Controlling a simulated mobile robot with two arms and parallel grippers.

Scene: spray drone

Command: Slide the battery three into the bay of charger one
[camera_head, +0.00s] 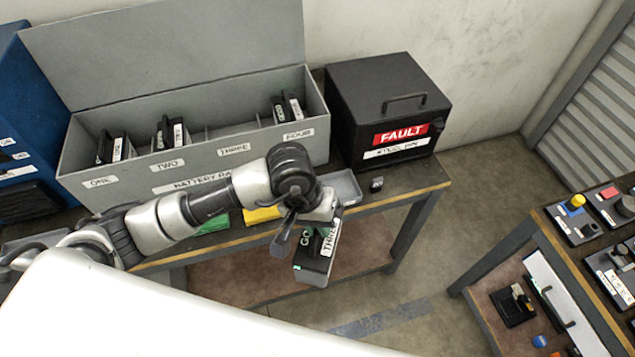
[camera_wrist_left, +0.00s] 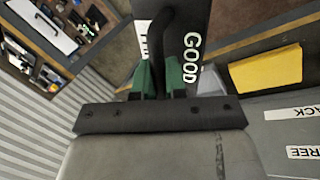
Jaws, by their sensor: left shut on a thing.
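My right gripper is not in view.
A grey battery rack (camera_head: 125,195) with an open lid holds several batteries; its slot THREE looks empty. A black FAULT box (camera_head: 345,135) stands right of it. Green (camera_head: 212,225) and yellow (camera_head: 262,214) pieces lie at the bench front. A second bench (camera_head: 560,250) is at right.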

